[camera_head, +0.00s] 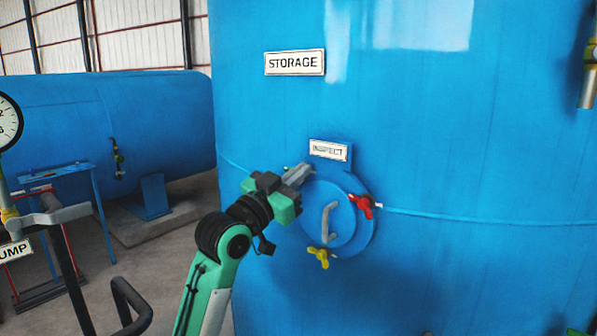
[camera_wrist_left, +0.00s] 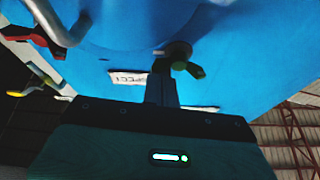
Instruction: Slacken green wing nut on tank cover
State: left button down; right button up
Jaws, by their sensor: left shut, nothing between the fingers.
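The round blue tank cover (camera_head: 345,238) sits on the big blue tank, with a grey bent handle (camera_head: 327,222). A red wing nut (camera_head: 365,205) is at its right and a yellow wing nut (camera_head: 320,256) at its bottom. My left gripper (camera_head: 304,171) is at the cover's upper left edge, its fingers together and empty. The green wing nut (camera_wrist_left: 187,61) shows dark olive in the left wrist view, just beyond and right of the fingertips (camera_wrist_left: 162,68); I cannot tell whether they touch. In the head view the gripper mostly hides it. My right gripper is not in view.
An INSPECT sign (camera_head: 329,151) sits just above the cover, close to my left fingers. A STORAGE sign (camera_head: 295,62) is higher up. A thin pipe (camera_head: 480,217) runs along the tank wall to the right. A gauge (camera_head: 8,122) stands at the far left.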

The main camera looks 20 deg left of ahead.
pick_arm(q)
jog(key=shift+f+m+g+h+b, duration=0.3)
jog(key=shift+f+m+h+b, duration=0.15)
jog(key=shift+m+b, duration=0.35)
jog(key=shift+a+f+m+g+h, duration=0.15)
jog(key=shift+m+g+h, duration=0.15)
jog(key=shift+m, duration=0.8)
